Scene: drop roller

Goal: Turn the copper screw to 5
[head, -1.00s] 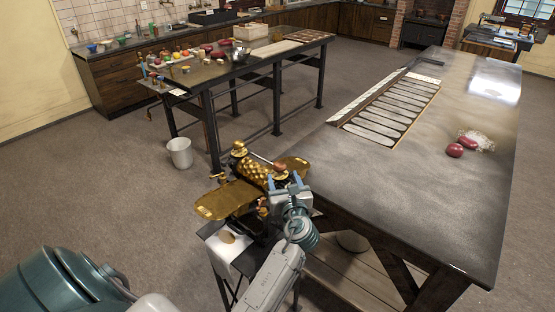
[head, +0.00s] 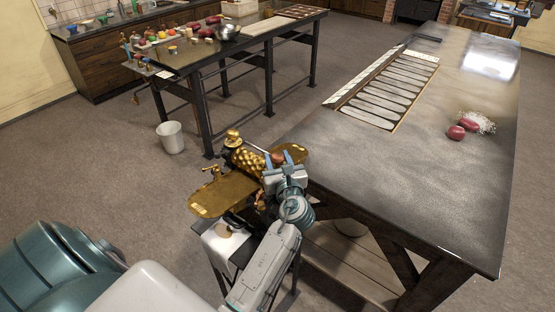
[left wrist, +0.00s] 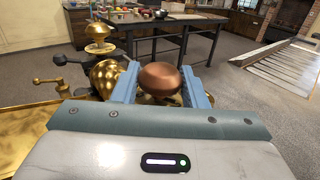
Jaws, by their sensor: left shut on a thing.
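The brass drop roller machine (head: 228,190) stands on a small stand to the left of the long dark table, with a dimpled roller and flat trays at its sides. The copper screw's round knob (left wrist: 165,79) sits between the blue fingers in the left wrist view; it also shows small in the head view (head: 278,158). My left gripper (head: 283,162) is shut on this copper knob, with one finger on each side of it. Any scale or number at the screw is too small or hidden to read. My right gripper is not seen.
A second table (head: 180,62) with bowls and fruit stands behind. A white bucket (head: 171,137) is on the open floor.

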